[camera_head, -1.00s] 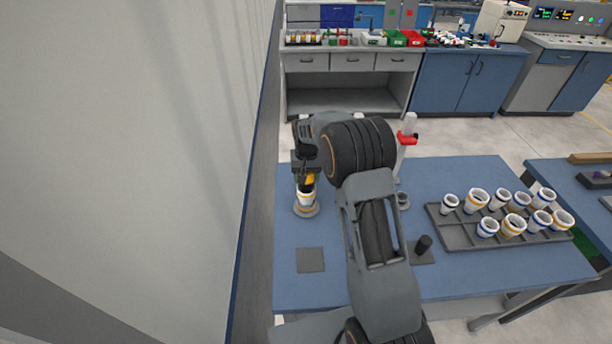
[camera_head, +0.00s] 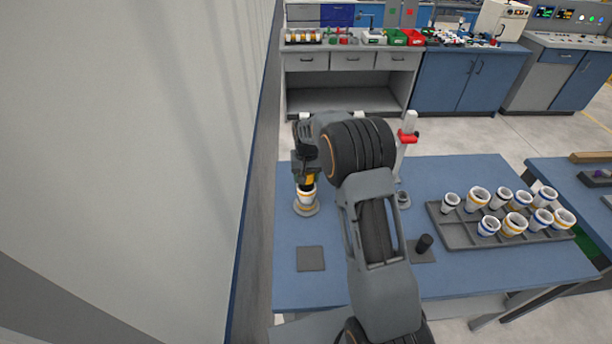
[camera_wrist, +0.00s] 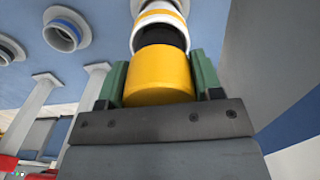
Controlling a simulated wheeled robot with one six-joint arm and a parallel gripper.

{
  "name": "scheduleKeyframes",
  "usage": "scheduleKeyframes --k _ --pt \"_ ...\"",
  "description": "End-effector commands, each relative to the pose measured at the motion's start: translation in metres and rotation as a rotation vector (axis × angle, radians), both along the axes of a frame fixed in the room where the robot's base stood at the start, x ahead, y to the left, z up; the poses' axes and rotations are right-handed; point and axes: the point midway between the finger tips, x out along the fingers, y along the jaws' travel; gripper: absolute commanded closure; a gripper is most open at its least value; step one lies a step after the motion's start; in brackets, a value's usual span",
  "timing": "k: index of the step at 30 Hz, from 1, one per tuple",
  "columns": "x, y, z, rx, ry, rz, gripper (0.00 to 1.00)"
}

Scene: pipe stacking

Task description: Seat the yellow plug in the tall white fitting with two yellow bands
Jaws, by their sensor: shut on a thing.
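The yellow plug (camera_wrist: 158,76) sits between the green finger pads of my gripper (camera_wrist: 160,88), which is shut on it. In the wrist view the white fitting with yellow bands (camera_wrist: 163,16) is right beyond the plug, with a dark area between its rim and the plug. I cannot tell if this is the open bore or a dark part of the plug. In the head view the fitting (camera_head: 306,197) stands upright on a round base at the table's left. My gripper (camera_head: 305,178) is directly over its mouth, and the plug's yellow side shows between them. Seating depth is hidden.
A grey tray (camera_head: 447,232) with several white banded fittings is at the right of the blue table (camera_head: 345,290). A white post with a red clamp (camera_head: 407,137) stands behind my arm. A dark square pad (camera_head: 310,259) lies in front. A wall runs close on the left.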

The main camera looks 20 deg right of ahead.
Motion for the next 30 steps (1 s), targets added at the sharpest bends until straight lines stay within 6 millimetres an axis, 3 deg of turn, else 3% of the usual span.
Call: scheduleKeyframes --k 30 --pt "0.0 0.0 -0.016 0.0 0.0 0.0 0.66"
